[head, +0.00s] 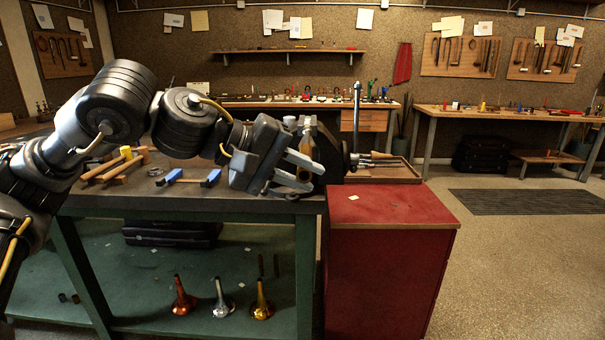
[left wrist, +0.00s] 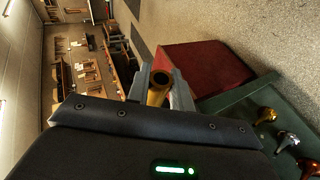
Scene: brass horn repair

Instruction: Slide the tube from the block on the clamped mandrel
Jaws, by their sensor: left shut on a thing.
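My left gripper (head: 303,172) is at the right end of the green bench and shut on a brass tube (head: 305,142). In the left wrist view the tube (left wrist: 156,96) sits between the two fingers (left wrist: 162,84), its dark open end facing away from the camera mount. Two blue blocks on a wooden bar (head: 190,178) lie on the bench, left of the gripper, with no tube on them. A dark clamp-like fixture (head: 345,152) stands just behind the gripper. My right gripper is not in view.
A red cabinet (head: 390,210) stands against the bench's right end. A wooden tray (head: 385,176) with tools lies behind it. Several horn bells (head: 221,300) stand on the lower shelf.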

